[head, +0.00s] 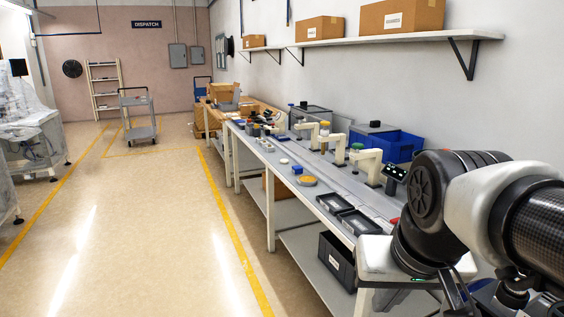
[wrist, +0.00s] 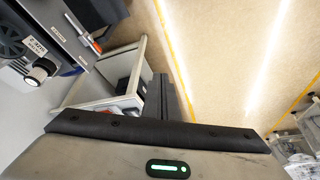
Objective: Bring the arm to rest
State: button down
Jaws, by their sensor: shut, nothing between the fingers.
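My arm (head: 465,205) is at the right of the head view, raised beside the near end of the long workbench (head: 365,255). It hides part of the bench end and the wall. My gripper (wrist: 163,84) shows in the wrist view as dark fingers close together, shut and empty. The gripper points over the floor beside the bench, and nothing touches its fingertips. In the head view the fingers are not clearly seen.
The bench holds black trays (head: 334,203), several cream feeder arms (head: 369,165) and a blue bin (head: 404,148). A shelf (head: 430,37) with boxes is above. The aisle floor (head: 140,230) is clear. A trolley (head: 138,115) stands far back.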

jog(key=s+a+r+n+p, duration=0.1)
jog(key=s+r+p, duration=0.2)
jog(key=r+p, duration=1.6)
jog(key=shift+a+r+t+p, duration=0.15)
jog(key=shift+r+t+p, duration=0.2)
jog(key=shift+p, duration=0.5)
jog(key=shift+s, duration=0.1)
